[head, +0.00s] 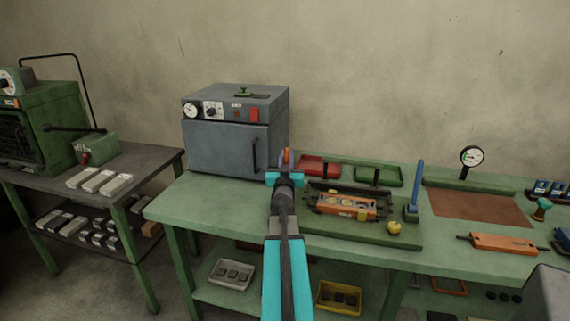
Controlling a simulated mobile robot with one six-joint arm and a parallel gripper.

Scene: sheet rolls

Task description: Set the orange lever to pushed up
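My gripper (286,168) is in the middle of the head view, seen from behind. It is over the back part of the green bench, in front of the grey oven's right side. A small orange upright piece (287,156) shows just beyond it, with a purple-blue edge beside it. This may be the orange lever, but its lower part is hidden behind my gripper. I cannot tell whether my gripper touches it, or whether its fingers are open or shut.
A grey oven (222,148) stands at the bench's left. A green board (405,236) carries an orange fixture (341,209), a blue upright lever (416,182) and a yellow knob (394,228). A gauge (471,156) stands right.

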